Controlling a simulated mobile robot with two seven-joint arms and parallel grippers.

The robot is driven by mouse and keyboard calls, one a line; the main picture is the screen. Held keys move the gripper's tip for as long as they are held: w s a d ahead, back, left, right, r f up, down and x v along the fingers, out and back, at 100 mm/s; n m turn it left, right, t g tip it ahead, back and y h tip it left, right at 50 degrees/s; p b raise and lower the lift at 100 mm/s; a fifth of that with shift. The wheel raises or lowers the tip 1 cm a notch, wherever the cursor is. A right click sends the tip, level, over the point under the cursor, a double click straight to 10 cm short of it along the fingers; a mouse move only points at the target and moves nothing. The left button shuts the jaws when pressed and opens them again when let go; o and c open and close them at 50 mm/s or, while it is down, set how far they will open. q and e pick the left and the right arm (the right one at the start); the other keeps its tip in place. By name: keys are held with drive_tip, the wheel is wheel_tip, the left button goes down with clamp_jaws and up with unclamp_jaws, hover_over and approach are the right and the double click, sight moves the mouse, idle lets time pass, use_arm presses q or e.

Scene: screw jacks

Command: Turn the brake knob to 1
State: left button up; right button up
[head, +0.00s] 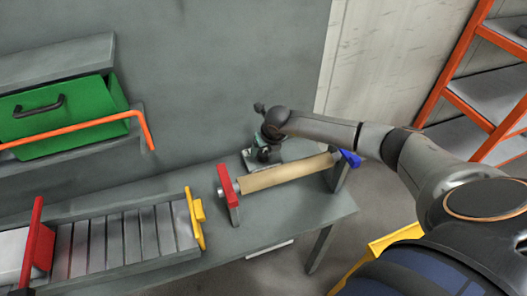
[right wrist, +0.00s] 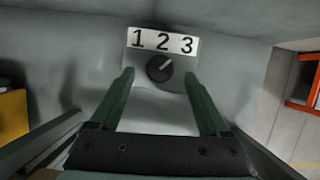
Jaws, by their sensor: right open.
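The brake knob (right wrist: 159,68) is a small round black knob on a grey surface, with a light pointer mark tilted to the upper right, toward the 3 side. A white label (right wrist: 162,42) above it carries 1, 2 and 3 from left to right. My right gripper (right wrist: 158,76) is open and empty, its two green fingers on either side of the knob with a gap to each. I cannot tell how deep the fingertips reach. In the head view my right gripper (head: 262,142) is above the back of the bench, and the knob does not show there. My left gripper is not in view.
A tan roller (head: 285,174) with a red end plate (head: 228,194) and a blue part (head: 350,158) lies before my right gripper. A slatted conveyor (head: 125,235), a green drawer (head: 65,115) and an orange bar (head: 90,124) are at left. An orange shelf frame (head: 455,75) stands at right.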

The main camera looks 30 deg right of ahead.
sight(262, 155)
drive_tip(key=shift+x, duration=1.4)
drive_tip(key=shift+c, duration=0.4)
clamp_jaws()
